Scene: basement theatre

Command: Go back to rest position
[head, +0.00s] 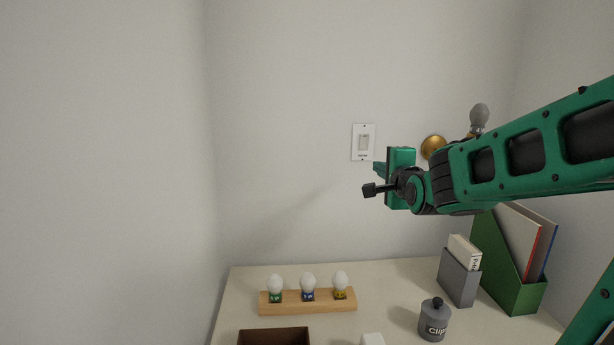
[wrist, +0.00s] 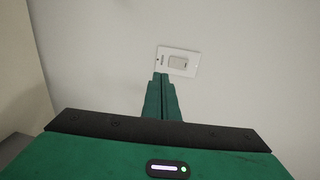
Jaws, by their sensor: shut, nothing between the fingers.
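My gripper (head: 378,169) is green and held up in the air in front of the wall, at the lower right of a white wall switch (head: 363,142). In the wrist view my gripper (wrist: 160,77) has its two green fingers together with nothing between them. The fingertips point at the switch plate (wrist: 178,61) and overlap its lower left edge in that view. I cannot tell whether they touch it. My green arm comes in from the right in the head view.
A pale tabletop (head: 385,300) lies below, with a wooden stand (head: 308,306) holding three bulbs, a dark box (head: 273,337), a grey clip jar (head: 434,320), a grey holder (head: 459,278) and a green file box (head: 524,292). A wall lamp (head: 433,147) is partly behind my arm.

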